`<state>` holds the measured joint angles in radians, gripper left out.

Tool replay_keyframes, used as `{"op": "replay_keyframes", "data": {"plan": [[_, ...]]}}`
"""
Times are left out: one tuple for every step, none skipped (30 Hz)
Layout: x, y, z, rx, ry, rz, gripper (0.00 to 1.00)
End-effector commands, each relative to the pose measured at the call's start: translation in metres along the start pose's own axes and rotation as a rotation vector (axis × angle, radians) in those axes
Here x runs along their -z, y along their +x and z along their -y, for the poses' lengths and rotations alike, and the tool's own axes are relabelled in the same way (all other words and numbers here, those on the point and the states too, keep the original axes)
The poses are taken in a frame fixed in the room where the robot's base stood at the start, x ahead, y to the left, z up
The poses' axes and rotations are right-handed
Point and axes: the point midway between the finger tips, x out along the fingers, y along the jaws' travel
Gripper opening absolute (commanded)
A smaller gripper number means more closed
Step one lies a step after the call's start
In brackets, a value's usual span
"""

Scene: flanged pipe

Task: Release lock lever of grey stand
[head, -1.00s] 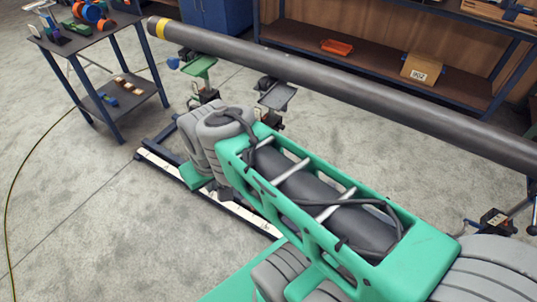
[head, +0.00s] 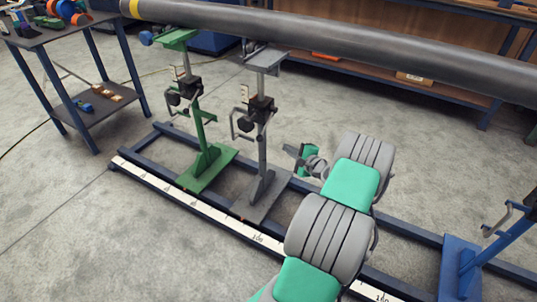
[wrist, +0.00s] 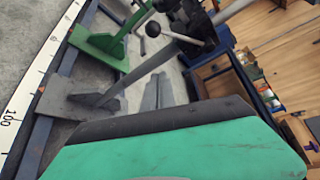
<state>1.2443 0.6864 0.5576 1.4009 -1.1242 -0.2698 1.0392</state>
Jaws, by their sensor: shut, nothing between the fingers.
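The grey stand (head: 263,150) stands upright on the rail frame, with a black clamp block (head: 262,109) on its post. Its bent, light-coloured lock lever (head: 236,128) sticks out to the left of the clamp. My gripper (head: 291,151) is shut and empty, right of the grey post and below the clamp height in the picture, apart from the lever. In the wrist view the grey stand's post (wrist: 152,63) slants up to a dark clamp, partly cut off by the frame. A rod with a black ball (wrist: 153,29) shows beside it.
A green stand (head: 201,130) with a similar clamp stands just left. A long dark pipe (head: 350,42) runs overhead across both stands. A blue stand (head: 470,262) is at the lower right. A table (head: 60,35) with parts stands at the far left. The floor behind the rail is clear.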

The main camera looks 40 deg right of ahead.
Motion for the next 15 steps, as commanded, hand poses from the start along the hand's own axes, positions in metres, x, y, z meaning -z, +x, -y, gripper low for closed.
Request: {"op": "replay_keyframes", "data": {"plan": [[0.002, -0.001, 0.001, 0.008, 0.009, -0.001, 0.00], [0.002, -0.001, 0.002, 0.010, 0.010, -0.001, 0.00], [0.001, -0.001, 0.003, 0.009, 0.009, -0.001, 0.00], [0.001, -0.001, 0.003, 0.008, 0.008, -0.001, 0.00], [0.001, -0.001, 0.003, 0.007, 0.008, -0.001, 0.00], [0.001, -0.001, 0.003, 0.007, 0.007, -0.001, 0.00], [0.001, -0.001, 0.003, 0.006, 0.007, -0.001, 0.00], [0.001, -0.001, 0.003, 0.006, 0.006, -0.001, 0.00], [0.001, 0.000, 0.002, 0.005, 0.005, -0.001, 0.00], [0.001, 0.002, 0.002, 0.005, 0.005, 0.000, 0.00], [0.001, 0.004, 0.002, 0.005, 0.004, 0.000, 0.00], [0.001, 0.007, 0.002, 0.005, 0.002, 0.000, 0.00], [0.001, 0.011, 0.001, 0.005, 0.001, 0.000, 0.00], [0.001, 0.016, 0.001, 0.005, 0.001, 0.001, 0.00], [0.000, 0.023, 0.000, 0.004, 0.001, 0.002, 0.00]]}}
